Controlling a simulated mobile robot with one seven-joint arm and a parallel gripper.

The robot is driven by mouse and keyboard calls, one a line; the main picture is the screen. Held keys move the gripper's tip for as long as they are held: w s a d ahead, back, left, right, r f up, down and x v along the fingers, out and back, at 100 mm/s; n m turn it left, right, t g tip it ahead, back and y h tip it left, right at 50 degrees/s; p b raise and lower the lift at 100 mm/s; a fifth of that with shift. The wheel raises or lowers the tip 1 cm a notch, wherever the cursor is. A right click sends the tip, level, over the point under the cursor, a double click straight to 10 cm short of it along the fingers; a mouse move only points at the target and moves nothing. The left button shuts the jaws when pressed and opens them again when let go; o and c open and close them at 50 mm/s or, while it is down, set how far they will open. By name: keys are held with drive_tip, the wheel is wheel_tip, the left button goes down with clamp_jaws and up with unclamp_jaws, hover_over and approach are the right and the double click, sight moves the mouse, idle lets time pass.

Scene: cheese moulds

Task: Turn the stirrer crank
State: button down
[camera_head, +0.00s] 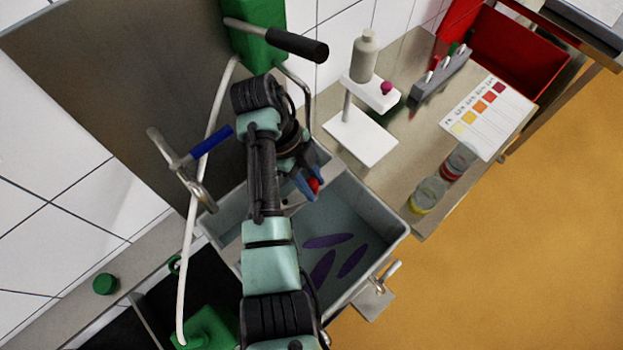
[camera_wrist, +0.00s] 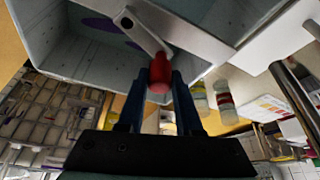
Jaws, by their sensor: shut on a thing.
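The stirrer crank shows best in the wrist view, as a flat metal crank arm (camera_wrist: 143,28) with a red handle (camera_wrist: 159,72) at its end. My gripper (camera_wrist: 160,90) has its two blue fingers on either side of the red handle and is shut on it. In the head view, my gripper (camera_head: 307,186) is over the grey tub (camera_head: 384,215), near its back wall, with a bit of the red handle (camera_head: 315,185) showing. The rest of the crank is hidden there by my arm. Purple elongated shapes (camera_head: 351,260) lie in the tub.
A white stand (camera_head: 362,138) with a grey bottle (camera_head: 364,55) is on the bench to the right. Two jars (camera_head: 427,194), a colour chart (camera_head: 488,117) and a red bin (camera_head: 515,50) are farther right. A blue-handled tap (camera_head: 205,146) and white hose (camera_head: 190,235) are left of my arm.

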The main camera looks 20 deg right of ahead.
drive_tip(key=c, duration=0.6)
unclamp_jaws()
drive_tip(key=shift+s, duration=0.1)
drive_tip(key=p+v, duration=0.5)
drive_tip(key=v, duration=0.7)
